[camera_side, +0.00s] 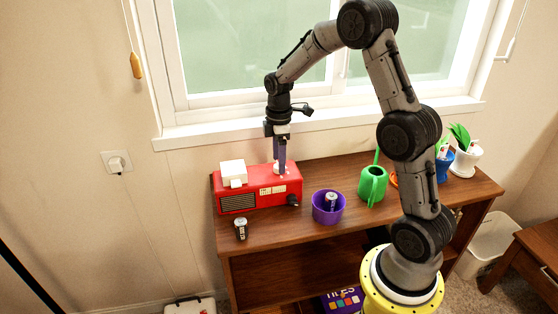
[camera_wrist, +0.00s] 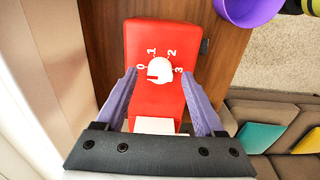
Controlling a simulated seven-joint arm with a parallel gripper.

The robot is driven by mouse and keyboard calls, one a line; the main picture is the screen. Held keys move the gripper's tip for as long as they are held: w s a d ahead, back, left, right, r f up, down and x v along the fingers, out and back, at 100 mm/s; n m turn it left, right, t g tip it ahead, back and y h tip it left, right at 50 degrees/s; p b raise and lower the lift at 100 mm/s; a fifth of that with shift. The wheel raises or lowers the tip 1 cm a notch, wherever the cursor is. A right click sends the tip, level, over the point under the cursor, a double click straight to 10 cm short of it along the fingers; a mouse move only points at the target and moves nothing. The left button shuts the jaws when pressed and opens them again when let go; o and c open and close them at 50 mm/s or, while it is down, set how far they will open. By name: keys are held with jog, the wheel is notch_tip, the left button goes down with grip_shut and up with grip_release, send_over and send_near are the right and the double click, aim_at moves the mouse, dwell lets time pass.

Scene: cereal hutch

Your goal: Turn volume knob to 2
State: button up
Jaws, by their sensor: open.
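The red radio (camera_side: 258,190) stands on the wooden shelf, with a round white volume knob (camera_wrist: 160,70) on its top face. White digits 0, 1, 2 and 3 are printed around the knob in the wrist view. A small red notch shows at the knob's lower left, but I cannot tell for sure which digit the knob points to. My gripper (camera_side: 281,170) points down over the knob end of the radio. In the wrist view its two purple fingers (camera_wrist: 159,73) are spread, one on each side of the knob, with clear gaps and no contact visible.
A white block (camera_side: 233,173) sits on the radio's left end. A battery (camera_side: 241,229) stands in front of the radio. A purple bowl (camera_side: 328,207) holding another battery and a green watering can (camera_side: 372,185) are to the right. The window sill is behind.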

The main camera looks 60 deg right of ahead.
jog(key=shift+f, duration=0.5)
grip_shut()
